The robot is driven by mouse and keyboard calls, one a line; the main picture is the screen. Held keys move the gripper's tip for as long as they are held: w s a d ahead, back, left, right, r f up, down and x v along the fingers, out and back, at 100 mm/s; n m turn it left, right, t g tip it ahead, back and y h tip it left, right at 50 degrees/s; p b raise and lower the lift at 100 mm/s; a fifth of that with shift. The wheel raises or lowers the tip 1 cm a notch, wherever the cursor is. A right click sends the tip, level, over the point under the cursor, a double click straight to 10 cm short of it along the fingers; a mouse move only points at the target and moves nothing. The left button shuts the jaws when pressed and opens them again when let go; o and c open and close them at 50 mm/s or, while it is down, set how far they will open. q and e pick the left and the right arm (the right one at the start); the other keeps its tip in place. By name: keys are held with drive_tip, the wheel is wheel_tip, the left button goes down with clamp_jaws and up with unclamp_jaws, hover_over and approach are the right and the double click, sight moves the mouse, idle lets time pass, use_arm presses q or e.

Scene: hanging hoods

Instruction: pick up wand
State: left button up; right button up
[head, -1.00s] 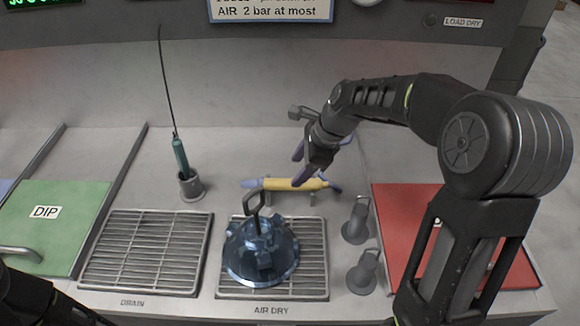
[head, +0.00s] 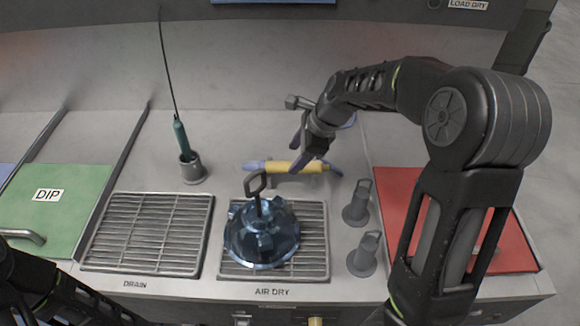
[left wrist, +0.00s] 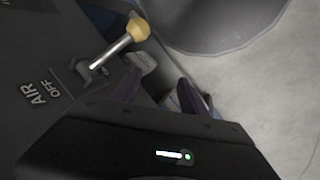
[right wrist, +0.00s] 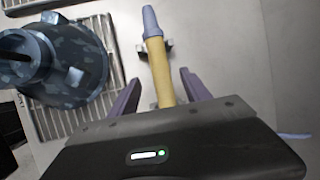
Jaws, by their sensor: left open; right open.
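The wand (head: 282,167), a yellow handle with a blue-grey nozzle, lies level on a small holder behind the right grate. It also shows in the right wrist view (right wrist: 158,65), its handle running down between the fingers. My right gripper (head: 303,152) is open at the wand's handle, one finger on each side, not closed on it. In the right wrist view my right gripper (right wrist: 160,90) shows clear gaps beside the handle. My left gripper (left wrist: 160,92) is open and empty near a yellow-knobbed lever (left wrist: 137,29) marked AIR OFF. Its fingers are not clear in the head view.
A blue bell-shaped part with a dark hook (head: 262,235) sits on the AIR DRY grate (head: 316,245). Two grey nozzle-like pieces (head: 357,203) stand right of it. A green-handled tool (head: 181,140) stands in a cup. The DRAIN grate (head: 150,235) is empty. A red panel (head: 400,210) lies right.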

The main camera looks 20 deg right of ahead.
sight(290, 164)
drive_tip(key=x, duration=0.5)
drive_tip(key=shift+d+f, duration=0.1)
drive_tip(key=shift+f, duration=0.2)
idle(0.9)
drive_tip(key=shift+c, duration=0.6)
clamp_jaws()
